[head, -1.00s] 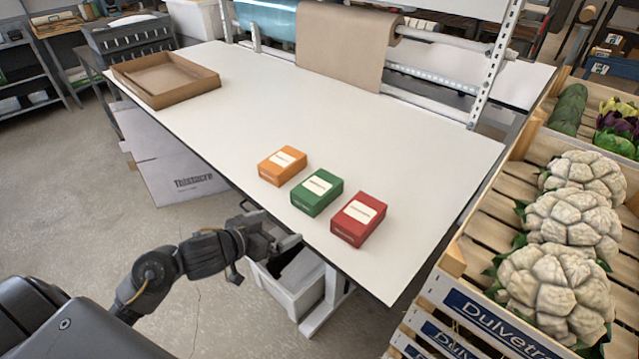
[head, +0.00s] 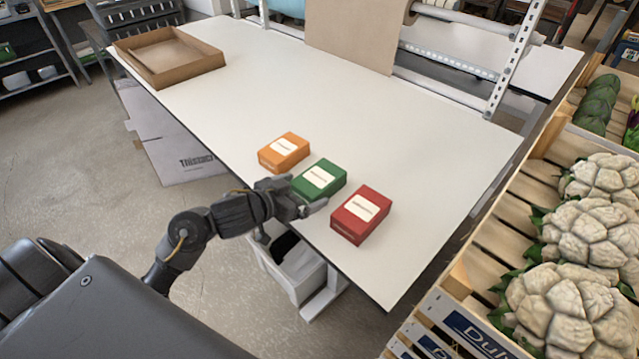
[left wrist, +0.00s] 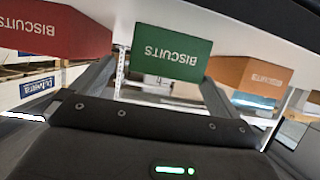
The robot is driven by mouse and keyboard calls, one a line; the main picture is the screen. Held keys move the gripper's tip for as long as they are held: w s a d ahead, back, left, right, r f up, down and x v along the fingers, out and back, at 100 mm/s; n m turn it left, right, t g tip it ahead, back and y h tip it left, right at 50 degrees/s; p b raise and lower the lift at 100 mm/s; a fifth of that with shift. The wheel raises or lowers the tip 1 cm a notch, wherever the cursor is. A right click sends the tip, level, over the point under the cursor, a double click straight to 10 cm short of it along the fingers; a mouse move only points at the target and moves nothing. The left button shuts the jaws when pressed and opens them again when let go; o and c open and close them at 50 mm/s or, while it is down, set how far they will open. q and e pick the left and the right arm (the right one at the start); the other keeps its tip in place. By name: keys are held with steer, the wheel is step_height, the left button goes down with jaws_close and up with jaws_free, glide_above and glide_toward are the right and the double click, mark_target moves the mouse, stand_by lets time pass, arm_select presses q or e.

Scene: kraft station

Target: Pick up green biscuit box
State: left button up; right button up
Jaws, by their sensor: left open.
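The green biscuit box (head: 320,179) lies flat on the white table near its front edge, between an orange box and a red box. My left gripper (head: 305,202) is at the near side of the green box and hides part of its front face. In the left wrist view the picture is upside down, and the green box (left wrist: 170,52) stands ahead, between the spread fingers (left wrist: 150,88). The left gripper is open with nothing held. I cannot tell whether a finger touches the box. My right gripper is not in view.
The orange box (head: 284,153) and red box (head: 361,215) stand close on either side. An open cardboard tray (head: 205,64) sits at the far left of the table. A crate of cauliflowers (head: 482,270) stands at the right. The table's middle is clear.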

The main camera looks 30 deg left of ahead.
mark_target(319, 184)
arm_select(q)
steer(key=x, duration=0.5)
steer(key=shift+w+a+r, duration=0.15)
steer(key=shift+w+a, duration=0.05)
steer(key=shift+s, duration=0.1)
steer(key=shift+c, duration=0.6)
steer(key=c, duration=1)
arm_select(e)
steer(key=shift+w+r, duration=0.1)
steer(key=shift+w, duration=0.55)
